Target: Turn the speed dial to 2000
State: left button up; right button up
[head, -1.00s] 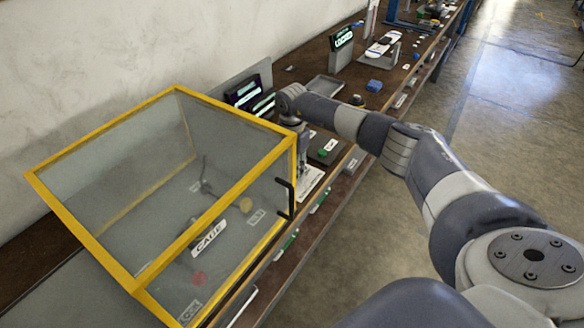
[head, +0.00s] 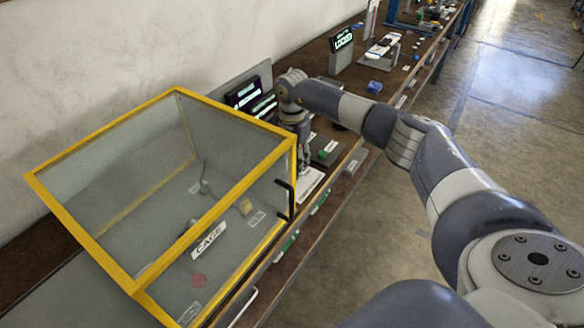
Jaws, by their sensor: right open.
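My right arm reaches in from the right, and my right gripper (head: 303,160) points down over the bench beside the cage. It is small in the picture, and its fingers are partly hidden by the wrist and the cage's yellow frame. It is open. A white-topped panel (head: 311,181) lies just below the gripper. The speed dial itself cannot be made out; it may be hidden under the gripper. Two dark displays with green lit text, an upper one (head: 243,92) and a lower one (head: 264,106), stand behind the wrist. My left gripper is not in view.
A yellow-framed clear cage (head: 285,165) with a black handle (head: 287,196) fills the left of the bench, close to my gripper. A dark box with a green button (head: 323,154) sits right of the gripper. A display reading LOCKED (head: 341,42) stands farther back. The floor at right is clear.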

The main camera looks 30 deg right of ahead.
notch_tip(320, 180, up, 8)
jog(key=shift+s, duration=0.1)
dwell(0.7)
